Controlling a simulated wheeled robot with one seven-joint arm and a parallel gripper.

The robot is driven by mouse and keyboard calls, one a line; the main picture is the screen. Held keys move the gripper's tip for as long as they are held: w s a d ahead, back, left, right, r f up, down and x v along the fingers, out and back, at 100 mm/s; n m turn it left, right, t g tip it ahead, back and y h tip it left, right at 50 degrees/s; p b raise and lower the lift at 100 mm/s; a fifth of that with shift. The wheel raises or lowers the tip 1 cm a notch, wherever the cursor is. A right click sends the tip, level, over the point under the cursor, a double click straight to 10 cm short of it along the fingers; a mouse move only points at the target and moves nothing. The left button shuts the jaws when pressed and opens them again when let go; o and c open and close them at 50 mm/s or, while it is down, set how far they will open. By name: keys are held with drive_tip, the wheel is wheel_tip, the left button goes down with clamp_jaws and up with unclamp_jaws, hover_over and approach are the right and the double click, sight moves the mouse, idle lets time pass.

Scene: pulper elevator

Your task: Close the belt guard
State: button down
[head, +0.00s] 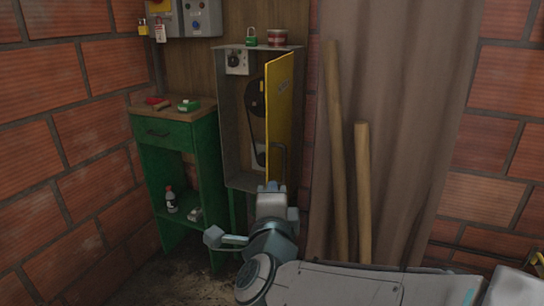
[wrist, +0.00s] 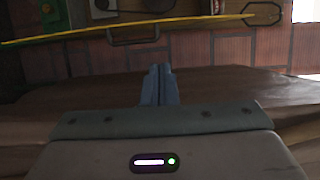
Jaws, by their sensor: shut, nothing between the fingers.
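The belt guard (head: 279,115) is a yellow hinged panel on a grey metal box (head: 232,125). It stands open, swung outward at the box's right side and seen nearly edge-on. A dark handle (head: 279,163) is low on it. Dark pulleys and a belt (head: 256,100) are exposed inside the box. In the wrist view the guard is a thin yellow strip (wrist: 130,27) across the top, beyond my fingers. My gripper (head: 270,188) is shut and empty, in front of the guard's lower end in the head view. I cannot tell whether they touch; in the wrist view my gripper (wrist: 159,70) appears apart from it.
A green cabinet (head: 165,135) stands left of the box. To the right, two wooden poles (head: 363,190) lean before a brown curtain (head: 405,130). Brick walls (head: 40,150) enclose the corner.

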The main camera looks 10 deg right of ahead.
drive_tip(key=w+d+p, duration=0.1)
drive_tip(key=w+p, duration=0.9)
drive_tip(key=p, duration=0.1)
drive_tip(key=shift+d+r+h+p, duration=0.3)
drive_tip(key=shift+r+p, duration=0.05)
drive_tip(key=w+p, duration=0.1)
drive_tip(key=p, duration=0.2)
drive_tip(key=shift+p, duration=0.3)
drive_tip(key=p, duration=0.3)
drive_tip(key=shift+w+d+p, duration=0.1)
drive_tip(key=shift+d+p, duration=0.05)
drive_tip(key=shift+p, duration=0.2)
drive_tip(key=w+d+p, duration=0.1)
drive_tip(key=w+p, duration=0.2)
drive_tip(key=w, duration=0.5)
drive_tip(key=shift+w+d+f, duration=0.15)
drive_tip(key=shift+w+f, duration=0.1)
drive_tip(key=shift+f, duration=0.05)
